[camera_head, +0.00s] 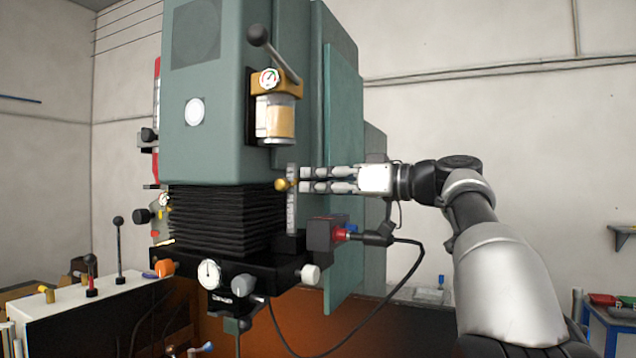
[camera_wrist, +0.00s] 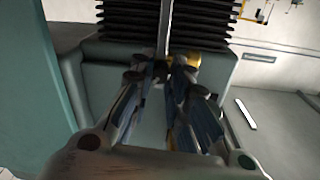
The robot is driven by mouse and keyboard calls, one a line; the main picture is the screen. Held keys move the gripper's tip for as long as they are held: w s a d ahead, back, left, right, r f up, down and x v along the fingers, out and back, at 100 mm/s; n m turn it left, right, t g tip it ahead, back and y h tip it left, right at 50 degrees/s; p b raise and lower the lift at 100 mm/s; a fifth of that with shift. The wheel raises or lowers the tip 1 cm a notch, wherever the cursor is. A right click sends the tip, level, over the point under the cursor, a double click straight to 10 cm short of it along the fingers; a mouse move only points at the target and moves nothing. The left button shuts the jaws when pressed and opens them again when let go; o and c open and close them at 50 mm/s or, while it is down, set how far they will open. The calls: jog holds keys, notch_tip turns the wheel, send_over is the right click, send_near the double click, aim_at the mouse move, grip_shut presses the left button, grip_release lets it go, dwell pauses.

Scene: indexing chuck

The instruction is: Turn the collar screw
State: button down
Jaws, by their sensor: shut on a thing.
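The brass knob of the collar screw (camera_head: 283,184) stands out in front of the vertical scale bar (camera_head: 291,212), below the machine head. In the wrist view the brass screw (camera_wrist: 194,60) shows partly behind the right finger. My gripper (camera_head: 303,180) reaches in from the right, its fingertips at the bar, right beside the screw. In the wrist view the fingers (camera_wrist: 161,78) close on a small dark block at the bar, which looks like the collar. The fingers hide most of it, and how the screw enters it cannot be seen.
The green machine head (camera_head: 225,140) rises above, with a lubricator jar (camera_head: 275,120) and lever. Black bellows (camera_head: 225,222) lie below left. Free room lies to the right, by the wall.

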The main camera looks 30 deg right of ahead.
jog(key=c, duration=1.5)
grip_release()
jog(key=v, duration=1.2)
jog(key=shift+s, duration=0.1)
